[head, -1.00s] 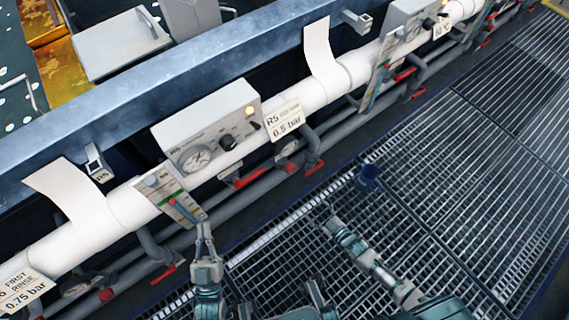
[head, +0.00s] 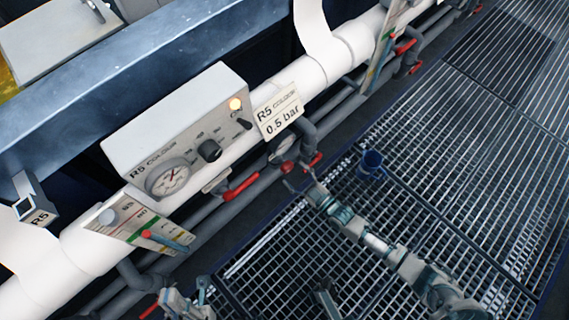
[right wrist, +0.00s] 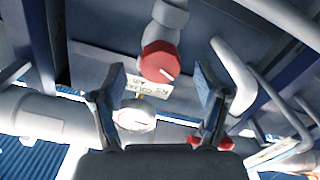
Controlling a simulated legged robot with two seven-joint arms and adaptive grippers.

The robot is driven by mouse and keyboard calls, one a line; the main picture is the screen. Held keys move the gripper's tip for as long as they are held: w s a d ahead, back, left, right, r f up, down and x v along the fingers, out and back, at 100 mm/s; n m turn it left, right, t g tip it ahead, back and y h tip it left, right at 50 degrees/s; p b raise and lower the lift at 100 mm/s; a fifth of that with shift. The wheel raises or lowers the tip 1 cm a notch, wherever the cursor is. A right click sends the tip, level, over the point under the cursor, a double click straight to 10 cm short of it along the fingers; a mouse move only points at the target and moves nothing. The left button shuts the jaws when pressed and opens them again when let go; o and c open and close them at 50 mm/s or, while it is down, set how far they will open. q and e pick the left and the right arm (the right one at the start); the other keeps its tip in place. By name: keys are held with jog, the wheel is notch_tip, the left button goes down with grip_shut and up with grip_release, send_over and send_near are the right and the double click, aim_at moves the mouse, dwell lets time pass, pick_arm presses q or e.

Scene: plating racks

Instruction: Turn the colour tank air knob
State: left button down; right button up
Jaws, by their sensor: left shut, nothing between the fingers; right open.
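A red faceted knob (right wrist: 160,62) with a pale line on its face sits on a grey pipe fitting in the right wrist view. A white label reading R5 COLOUR AIR (right wrist: 152,88) is upside down beside it. In the head view the red knob (head: 286,168) is small, below the R5 COLOUR 0.5 bar sign (head: 279,113). My right gripper (head: 300,187) is close to it; in the right wrist view its open fingers (right wrist: 160,92) lie either side of the knob's line, apart from it. My left gripper (head: 187,299) is shut and empty at the bottom edge.
The R5 COLOUR control box (head: 176,125) has a gauge, a black dial and a lit lamp. Red-handled valves (head: 241,186) line the grey pipes below the white pipe (head: 354,45). A blue cup (head: 371,163) stands on the grating (head: 440,180).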

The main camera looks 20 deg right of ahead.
aim_at(290, 170)
jog(key=b+x, duration=0.1)
jog(key=x, duration=0.2)
jog(key=shift+w+a+f, duration=0.15)
jog(key=shift+w, duration=0.4)
